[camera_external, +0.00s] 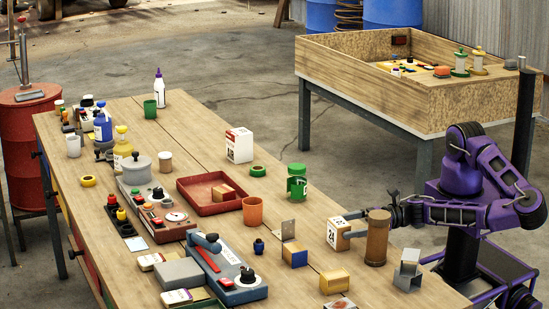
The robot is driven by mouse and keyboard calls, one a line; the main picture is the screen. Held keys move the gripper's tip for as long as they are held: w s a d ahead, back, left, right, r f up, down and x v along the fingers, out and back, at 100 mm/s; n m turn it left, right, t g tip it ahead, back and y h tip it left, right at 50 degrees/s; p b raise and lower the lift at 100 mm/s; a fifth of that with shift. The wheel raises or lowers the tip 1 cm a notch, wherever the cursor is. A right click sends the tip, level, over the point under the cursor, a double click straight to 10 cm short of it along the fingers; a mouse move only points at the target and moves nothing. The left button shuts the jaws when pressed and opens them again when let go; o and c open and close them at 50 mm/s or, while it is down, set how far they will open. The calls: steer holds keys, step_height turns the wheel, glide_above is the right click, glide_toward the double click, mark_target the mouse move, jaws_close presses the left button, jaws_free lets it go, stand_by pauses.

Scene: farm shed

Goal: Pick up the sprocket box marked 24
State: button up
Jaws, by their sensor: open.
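The sprocket box marked 24 (334,234) is a small tan and white box standing on the right part of the wooden table (205,150). My gripper (349,226) reaches in from the right at table height, open, with its fingers at the box's right side. A brown wooden cylinder (377,238) stands in front of my gripper and hides part of it. I cannot tell whether the fingers touch the box or how far they reach around it.
Close by are a grey metal bracket (408,271), a blue and wood block (295,255), a yellow block (334,281) and an orange cup (252,211). A green can (297,182) and a white box (239,146) stand farther back. Bare tabletop lies behind the numbered box.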

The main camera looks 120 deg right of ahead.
mark_target(332, 229)
steer(key=shift+w+d+f+b, duration=0.1)
steer(key=shift+w+f+b, duration=0.05)
steer(key=shift+w+b, duration=0.15)
steer(key=w, duration=0.4)
steer(key=shift+w+d+p, duration=0.2)
steer(key=shift+w+p, duration=0.2)
steer(key=shift+r, duration=0.2)
steer(key=c, duration=1.3)
